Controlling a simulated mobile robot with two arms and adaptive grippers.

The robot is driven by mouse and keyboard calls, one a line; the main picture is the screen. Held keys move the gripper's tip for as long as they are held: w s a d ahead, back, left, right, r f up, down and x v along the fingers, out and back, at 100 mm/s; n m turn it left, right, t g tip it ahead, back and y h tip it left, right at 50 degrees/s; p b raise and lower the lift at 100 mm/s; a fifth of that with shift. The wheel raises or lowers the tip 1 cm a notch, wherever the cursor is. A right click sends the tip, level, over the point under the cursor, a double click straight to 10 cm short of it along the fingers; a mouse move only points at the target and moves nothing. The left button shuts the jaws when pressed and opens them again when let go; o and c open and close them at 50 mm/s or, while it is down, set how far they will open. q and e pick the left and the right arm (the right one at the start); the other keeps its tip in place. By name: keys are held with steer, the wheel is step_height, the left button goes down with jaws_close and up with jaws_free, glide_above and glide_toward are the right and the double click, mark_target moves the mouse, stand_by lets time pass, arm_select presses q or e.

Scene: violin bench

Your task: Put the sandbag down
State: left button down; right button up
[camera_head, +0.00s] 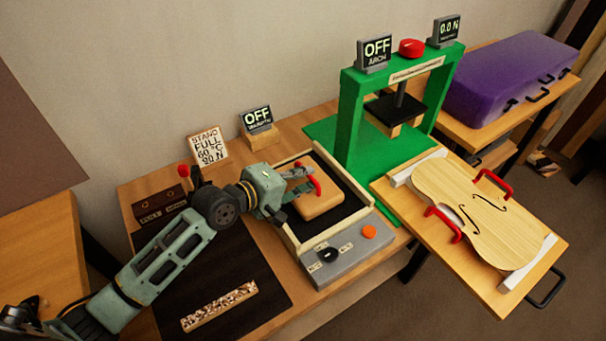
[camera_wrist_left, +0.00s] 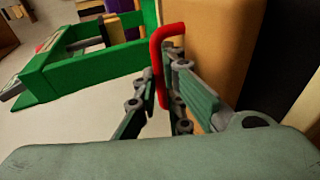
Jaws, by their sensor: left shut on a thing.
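The sandbag (camera_head: 322,204) is a tan, flat block with a red handle (camera_head: 315,185). It is over the black plate (camera_head: 351,203) inside the light wooden frame; I cannot tell whether it touches the plate. My left gripper (camera_head: 300,183) is shut on the red handle from the left. In the left wrist view the gripper's fingers (camera_wrist_left: 165,100) are around the red handle (camera_wrist_left: 156,62), with the tan sandbag (camera_wrist_left: 208,50) beside them. The fingers hide part of the handle. My right gripper is in neither view.
A grey control box (camera_head: 340,250) with an orange button is in front of the plate. A green press (camera_head: 350,130) stands behind right. A dark mat (camera_head: 225,265) with a speckled strip (camera_head: 219,306) lies front left.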

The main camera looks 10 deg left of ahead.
arm_select(q)
steer(key=shift+r, duration=0.25)
steer(key=shift+f, duration=0.15)
steer(key=c, duration=2.2)
jaws_free()
steer(key=shift+f, duration=0.2)
steer(key=o, duration=0.3)
steer(key=shift+s, duration=0.1)
steer(key=shift+o, duration=0.2)
steer(key=shift+r, duration=0.2)
steer(key=b+v, duration=0.1)
steer(key=v, duration=1.1)
